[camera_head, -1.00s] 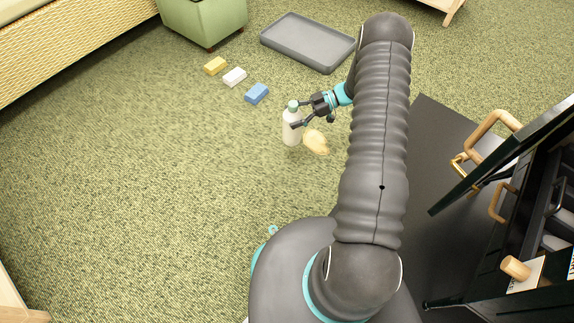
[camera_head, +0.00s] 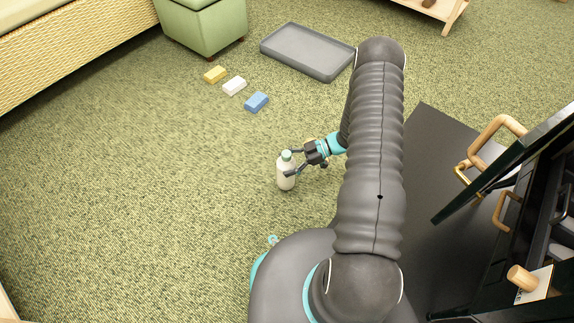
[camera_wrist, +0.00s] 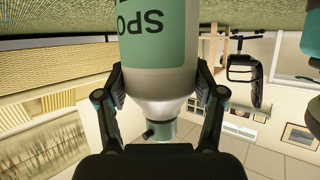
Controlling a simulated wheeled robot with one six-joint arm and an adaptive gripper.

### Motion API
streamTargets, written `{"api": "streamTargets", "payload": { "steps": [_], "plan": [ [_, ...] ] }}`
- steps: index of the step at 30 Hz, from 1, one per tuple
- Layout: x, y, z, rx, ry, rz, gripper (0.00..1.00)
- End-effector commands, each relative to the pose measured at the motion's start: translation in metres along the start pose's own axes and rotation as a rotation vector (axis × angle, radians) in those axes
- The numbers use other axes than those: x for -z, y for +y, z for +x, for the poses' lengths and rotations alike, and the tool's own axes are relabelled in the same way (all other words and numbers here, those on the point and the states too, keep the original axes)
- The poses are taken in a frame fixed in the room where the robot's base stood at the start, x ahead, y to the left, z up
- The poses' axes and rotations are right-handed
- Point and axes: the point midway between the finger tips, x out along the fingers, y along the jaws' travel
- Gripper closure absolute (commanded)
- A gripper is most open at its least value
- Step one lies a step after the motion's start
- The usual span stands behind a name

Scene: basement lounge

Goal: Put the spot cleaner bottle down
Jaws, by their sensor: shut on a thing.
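The spot cleaner bottle (camera_head: 286,174) is pale with a green cap and stands upright in the head view, left of my arm. My gripper (camera_head: 290,164) reaches it from the right and is shut on its upper part. In the wrist view the bottle (camera_wrist: 160,75) appears upside down, with a green label showing part of the word "SPOT". My gripper's fingers (camera_wrist: 160,100) lie on both sides of its shoulder. The base is outside the wrist view, and I cannot tell whether it touches the carpet.
Yellow (camera_head: 215,74), white (camera_head: 234,86) and blue (camera_head: 257,102) blocks lie in a row on the carpet. A grey tray (camera_head: 307,52) and a green ottoman (camera_head: 205,28) are behind. A dark cabinet with an open door (camera_head: 505,150) is at right. Carpet left of the bottle is clear.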

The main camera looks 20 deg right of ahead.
Motion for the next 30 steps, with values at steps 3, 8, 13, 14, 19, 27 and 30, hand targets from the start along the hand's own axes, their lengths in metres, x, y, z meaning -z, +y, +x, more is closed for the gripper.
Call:
{"api": "streamTargets", "payload": {
  "steps": [3, 8, 13, 14, 19, 27, 30],
  "plan": [
    [-0.0070, 0.0007, 0.0028, -0.001, 0.001, -0.001, 1.00],
    [-0.0062, 0.0007, 0.0025, 0.000, 0.001, -0.001, 1.00],
    [-0.0096, 0.0005, 0.0039, 0.000, 0.001, -0.001, 1.00],
    [-0.0103, 0.0005, 0.0042, 0.000, 0.001, -0.001, 1.00],
    [-0.0099, 0.0004, 0.0040, 0.000, 0.000, 0.000, 0.07],
    [-0.0095, 0.0004, 0.0038, 0.000, 0.000, 0.000, 0.07],
    [-0.0046, 0.0005, 0.0017, 0.000, 0.000, -0.001, 0.07]
  ]
}}
